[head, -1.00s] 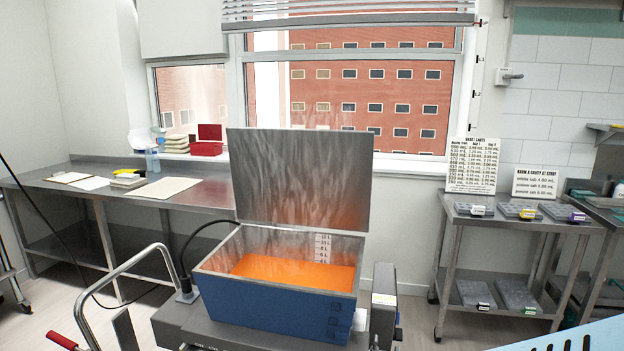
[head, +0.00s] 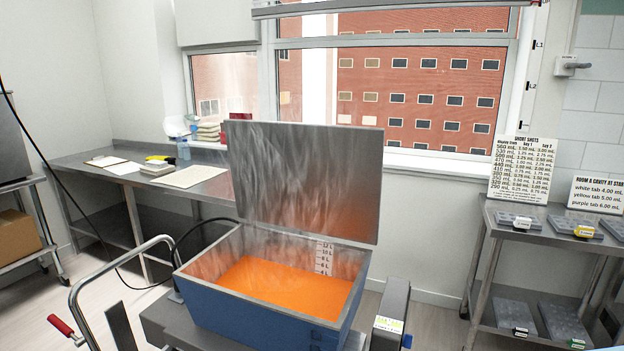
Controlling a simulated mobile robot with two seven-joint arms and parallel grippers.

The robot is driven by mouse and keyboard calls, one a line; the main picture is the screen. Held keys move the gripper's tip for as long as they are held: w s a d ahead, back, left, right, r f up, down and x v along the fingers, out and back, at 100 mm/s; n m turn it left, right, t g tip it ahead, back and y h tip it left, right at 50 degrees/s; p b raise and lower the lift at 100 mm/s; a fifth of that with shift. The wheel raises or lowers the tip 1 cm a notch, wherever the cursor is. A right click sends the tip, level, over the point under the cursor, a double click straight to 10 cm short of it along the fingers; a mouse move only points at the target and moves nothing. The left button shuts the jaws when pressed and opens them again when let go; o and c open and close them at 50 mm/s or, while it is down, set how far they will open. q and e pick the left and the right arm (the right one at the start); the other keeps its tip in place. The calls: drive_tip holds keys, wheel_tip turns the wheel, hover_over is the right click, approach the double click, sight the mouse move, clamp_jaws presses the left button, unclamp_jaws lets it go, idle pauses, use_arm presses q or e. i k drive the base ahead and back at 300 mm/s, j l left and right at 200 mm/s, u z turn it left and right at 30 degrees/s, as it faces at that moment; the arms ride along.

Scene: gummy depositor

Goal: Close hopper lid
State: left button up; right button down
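The hopper (head: 262,315) is a blue box with a metal inner rim, standing on a grey machine in the lower middle of the head view. Orange liquid (head: 285,287) fills its lower part, below a volume scale on the inner back wall. The hopper lid (head: 304,180) is a flat metal plate standing open and upright along the back rim, leaning slightly back. Neither of my grippers can be made out in the head view, and nothing touches the lid.
A curved metal handle (head: 112,262) with a red grip (head: 61,325) stands left of the hopper. A black cable loops behind it. A steel bench (head: 210,190) lies behind left, under the window. A steel cart (head: 490,235) with molds and signs stands at right.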

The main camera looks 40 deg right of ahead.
sight(364, 228)
drive_tip(key=l+u, duration=0.2)
drive_tip(key=l, duration=0.7)
drive_tip(key=k+l+u, duration=0.2)
drive_tip(key=l, duration=0.7)
drive_tip(key=i+l+u, duration=0.1)
drive_tip(key=l+u, duration=0.2)
drive_tip(key=l, duration=0.6)
drive_tip(key=l+u, duration=0.25)
drive_tip(key=l, duration=0.65)
drive_tip(key=l+u, duration=0.3)
drive_tip(key=l, duration=0.45)
drive_tip(key=k+l+u, duration=0.25)
drive_tip(key=l, duration=0.5)
drive_tip(key=i+l, duration=0.05)
drive_tip(key=i, duration=0.05)
